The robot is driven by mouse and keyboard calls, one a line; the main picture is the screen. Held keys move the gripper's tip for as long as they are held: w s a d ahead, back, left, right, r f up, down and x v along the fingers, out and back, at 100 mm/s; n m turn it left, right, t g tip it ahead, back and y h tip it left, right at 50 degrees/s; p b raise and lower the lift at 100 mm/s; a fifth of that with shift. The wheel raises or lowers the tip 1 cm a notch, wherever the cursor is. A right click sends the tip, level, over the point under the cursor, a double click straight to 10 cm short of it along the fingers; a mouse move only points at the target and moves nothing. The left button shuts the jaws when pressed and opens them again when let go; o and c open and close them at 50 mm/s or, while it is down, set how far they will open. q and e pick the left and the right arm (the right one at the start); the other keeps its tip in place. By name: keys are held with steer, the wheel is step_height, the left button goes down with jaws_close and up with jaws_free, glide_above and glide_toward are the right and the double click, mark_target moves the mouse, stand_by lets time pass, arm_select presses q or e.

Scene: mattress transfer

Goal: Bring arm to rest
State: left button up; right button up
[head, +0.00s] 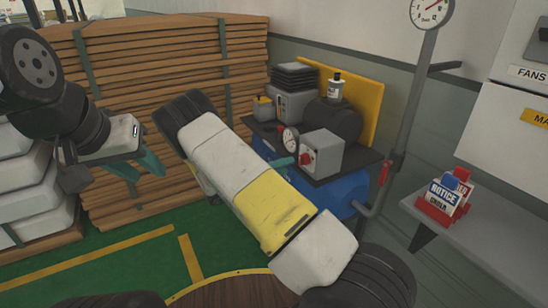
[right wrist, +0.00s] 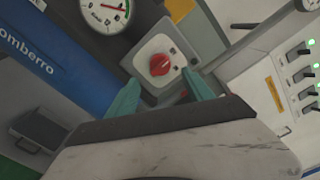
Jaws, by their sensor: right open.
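My left gripper (head: 140,168), with two teal fingers, hangs at the left in the head view. Its fingers are apart with nothing between them. My right arm crosses the middle of the head view and hides most of my right gripper; one teal finger shows beside the compressor's gauge. In the right wrist view my right gripper (right wrist: 163,92) is open. Its teal fingers lie either side of the grey control box (right wrist: 158,62) with a red knob in the picture. I cannot tell whether they touch it. The box also shows in the head view (head: 325,152).
The blue compressor (head: 345,190) stands by the wall behind my right arm. Stacked wooden boards (head: 150,60) fill the back left. White stacked blocks (head: 25,190) stand at the left. A grey shelf (head: 480,235) with a notice holder (head: 445,200) is at the right. Green floor shows at lower left.

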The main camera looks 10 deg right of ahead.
steer(key=shift+s+a, duration=0.25)
steer(key=shift+a, duration=0.3)
steer(key=s+d+r+m+g+y, duration=0.25)
steer(key=s+r+m+y, duration=0.25)
steer(key=s+m, duration=0.35)
steer(key=s+d+r+m+g+y, duration=0.1)
steer(key=s+r+m+g+y, duration=0.35)
steer(key=s+r+m, duration=0.35)
steer(key=s+a+r+m+t+y, duration=0.3)
steer(key=s+r+m+y, duration=0.2)
steer(key=s+r+m, duration=0.1)
steer(key=s+a+r+m+t+y, duration=0.4)
steer(key=s+r+m, duration=0.2)
steer(key=m, duration=0.5)
steer(key=shift+s+a+r+y, duration=0.25)
steer(key=shift+s+a+y, duration=0.1)
steer(key=shift+s, duration=0.55)
steer(key=shift+c, duration=0.2)
